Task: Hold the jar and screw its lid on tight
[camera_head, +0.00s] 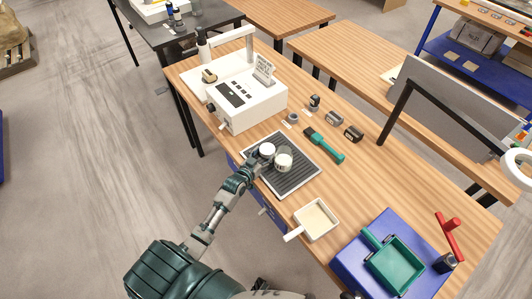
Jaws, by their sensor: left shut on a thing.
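A small pale jar (284,163) stands upright on the dark ribbed mat (300,179) on the wooden bench. Its round top shows a cream-coloured surface. A white round lid (267,149) is just left of the jar and a little farther back, apart from the jar's top. My left gripper (261,158) reaches in from the lower left, with its fingertips at the lid and close to the jar's left side. It is shut on the lid; the exact finger contact is small and partly hidden. My right gripper is not in view.
A white boxy machine (249,108) stands behind the mat. A green-handled brush (325,146) and several small dark containers lie to the right. A white handled tray (316,219) and a blue mat (352,270) with a green scoop (394,262) are nearer.

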